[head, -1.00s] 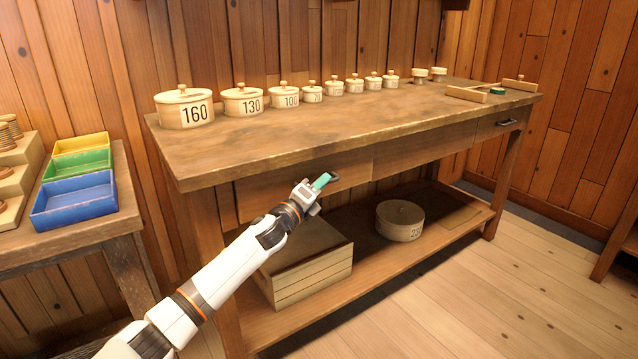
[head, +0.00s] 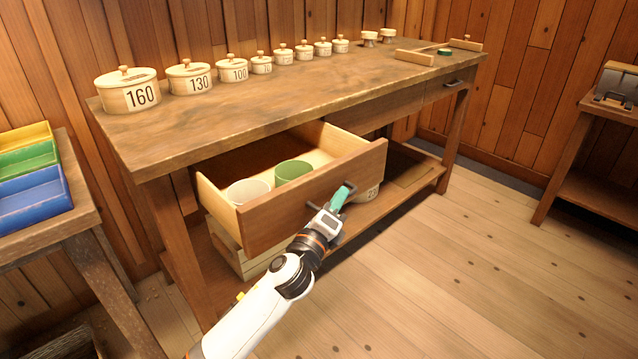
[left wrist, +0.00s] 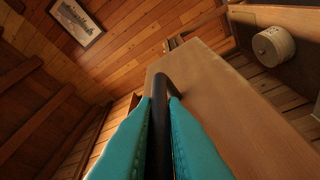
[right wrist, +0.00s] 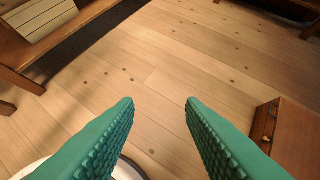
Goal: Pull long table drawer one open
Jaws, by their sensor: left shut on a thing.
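The drawer (head: 315,197) at the left of the long table (head: 270,112) stands well out from the table frame. Inside it are a white round container (head: 248,190) and a green one (head: 293,171). My left gripper (head: 341,198) is at the drawer front, its teal fingers shut on the dark handle. In the left wrist view the handle bar (left wrist: 160,120) lies between the two fingers (left wrist: 159,135). My right gripper (right wrist: 160,105) shows only in the right wrist view, open and empty above the floor.
Numbered lidded pots (head: 128,90) line the back of the tabletop. A side table with coloured trays (head: 30,195) is at the left. The floor (head: 450,260) at the right is clear.

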